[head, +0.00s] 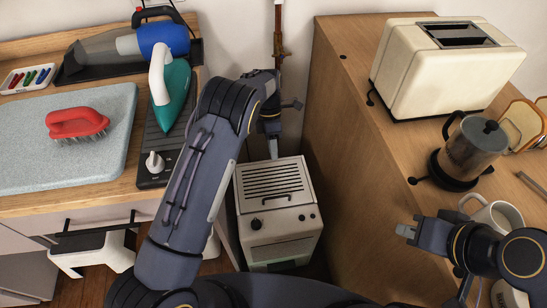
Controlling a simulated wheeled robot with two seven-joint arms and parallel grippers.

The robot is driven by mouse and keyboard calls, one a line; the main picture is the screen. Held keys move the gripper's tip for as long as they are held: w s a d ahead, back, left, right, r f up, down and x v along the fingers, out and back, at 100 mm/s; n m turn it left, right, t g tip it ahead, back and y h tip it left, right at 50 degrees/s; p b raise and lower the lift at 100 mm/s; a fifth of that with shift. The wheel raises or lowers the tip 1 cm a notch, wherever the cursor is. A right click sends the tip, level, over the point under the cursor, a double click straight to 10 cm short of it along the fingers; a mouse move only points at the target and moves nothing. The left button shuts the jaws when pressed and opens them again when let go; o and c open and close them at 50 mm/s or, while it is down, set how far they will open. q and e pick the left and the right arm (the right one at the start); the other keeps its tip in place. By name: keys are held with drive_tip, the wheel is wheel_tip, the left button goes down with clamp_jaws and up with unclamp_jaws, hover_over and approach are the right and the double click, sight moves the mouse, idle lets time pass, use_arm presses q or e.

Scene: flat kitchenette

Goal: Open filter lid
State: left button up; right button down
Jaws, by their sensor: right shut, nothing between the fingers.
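A cream box-shaped appliance (280,235) stands on the floor in the gap between the two counters. I take it for the filter unit. Its slatted top lid (272,180) lies flat and looks closed, with a small dark handle near the front edge. My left gripper (273,148) points down at the rear edge of the lid; whether it touches is unclear. Its fingers show almost edge-on, so their opening cannot be judged. My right gripper (405,231) is shut and empty, over the right counter's edge, well away from the appliance.
The left counter holds a green iron (173,95), a red brush (77,123) on a grey mat (40,150), and a handheld vacuum (120,48). The right counter holds a toaster (425,75), a coffee press (470,150) and a mug (500,214). A white stool (95,252) stands lower left.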

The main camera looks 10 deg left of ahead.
use_arm(q)
drive_tip(key=shift+v, duration=1.65)
